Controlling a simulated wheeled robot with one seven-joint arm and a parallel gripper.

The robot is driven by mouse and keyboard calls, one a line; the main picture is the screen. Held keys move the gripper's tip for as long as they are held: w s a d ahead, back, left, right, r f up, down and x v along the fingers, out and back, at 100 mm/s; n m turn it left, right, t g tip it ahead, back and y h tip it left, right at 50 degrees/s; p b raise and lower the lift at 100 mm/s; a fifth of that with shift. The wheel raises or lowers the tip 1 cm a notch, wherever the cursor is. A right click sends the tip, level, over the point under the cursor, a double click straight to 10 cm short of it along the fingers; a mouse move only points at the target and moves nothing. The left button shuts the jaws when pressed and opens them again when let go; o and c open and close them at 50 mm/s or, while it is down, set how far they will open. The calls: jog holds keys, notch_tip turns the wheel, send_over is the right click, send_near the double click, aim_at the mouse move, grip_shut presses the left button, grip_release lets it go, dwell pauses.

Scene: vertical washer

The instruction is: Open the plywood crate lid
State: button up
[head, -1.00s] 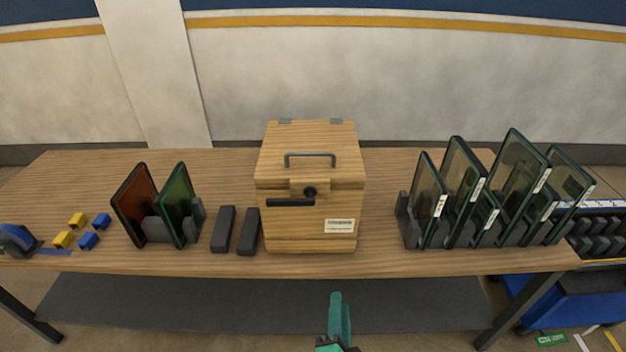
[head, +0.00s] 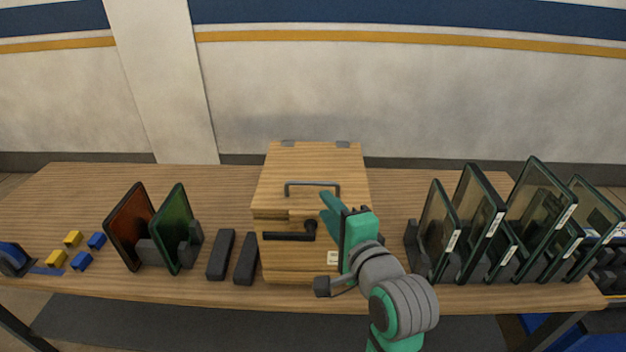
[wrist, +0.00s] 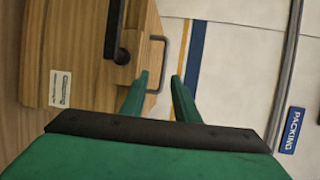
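The plywood crate (head: 285,270) stands upright on the table with its lid (head: 310,165) shut. A grey bar handle (head: 312,184) is on top of the lid, and hinges show at its back edge. A black lever latch (head: 288,236) lies horizontal across the front. My gripper (head: 328,204) is in front of the crate's right part, near the lid's front edge. In the wrist view its two green fingers (wrist: 160,88) are apart with nothing between them. The lid handle (wrist: 157,62) shows just beyond the fingertips, and the latch (wrist: 116,30) is left of them.
Two dark blocks (head: 233,256) lie left of the crate, beside a rack with an orange panel (head: 128,226) and a green panel (head: 176,228). A rack of several glass panels (head: 478,224) stands to the right. The table behind the crate is clear.

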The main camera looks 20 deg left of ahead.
aim_at(312, 185)
jog(key=x, duration=1.1)
jog(key=shift+r, duration=0.4)
grip_shut()
